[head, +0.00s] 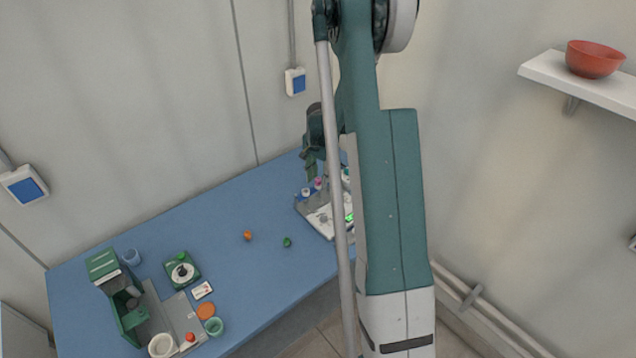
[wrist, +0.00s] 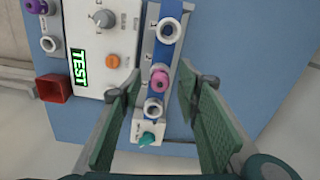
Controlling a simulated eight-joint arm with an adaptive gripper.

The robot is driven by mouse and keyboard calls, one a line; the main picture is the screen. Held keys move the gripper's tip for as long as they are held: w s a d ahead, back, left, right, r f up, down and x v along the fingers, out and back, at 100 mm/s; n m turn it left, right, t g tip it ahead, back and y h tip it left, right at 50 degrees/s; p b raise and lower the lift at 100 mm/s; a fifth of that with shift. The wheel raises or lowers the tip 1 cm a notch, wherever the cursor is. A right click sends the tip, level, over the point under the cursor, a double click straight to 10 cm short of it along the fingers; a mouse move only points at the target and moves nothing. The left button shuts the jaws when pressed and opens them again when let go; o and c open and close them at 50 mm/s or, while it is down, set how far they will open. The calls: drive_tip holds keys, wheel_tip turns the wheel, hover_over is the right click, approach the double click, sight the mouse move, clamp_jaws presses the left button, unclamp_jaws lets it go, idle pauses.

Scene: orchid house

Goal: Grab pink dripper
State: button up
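The pink dripper (wrist: 160,79) sits in a row on the grey rack of a device, between two white ring-shaped pieces. It also shows small in the head view (head: 318,183), just below my gripper. My gripper (wrist: 157,88) is open, its two green pads to the left and right of the pink dripper with gaps on both sides. The pads do not appear to touch it. In the head view my gripper (head: 311,172) is over the device, partly hidden by my arm.
The device panel (wrist: 90,55) has a lit TEST display, a grey knob and an orange button. A teal knob (wrist: 148,138) is at the rack's near end. A red square cup (wrist: 53,88) is left. An orange ball (head: 247,235) and green item (head: 287,242) lie on the blue table.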

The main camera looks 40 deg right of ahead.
sight(318, 178)
drive_tip(key=c, duration=0.8)
drive_tip(key=shift+r, duration=0.15)
drive_tip(key=shift+r+b, duration=0.4)
drive_tip(key=shift+r, duration=4.5)
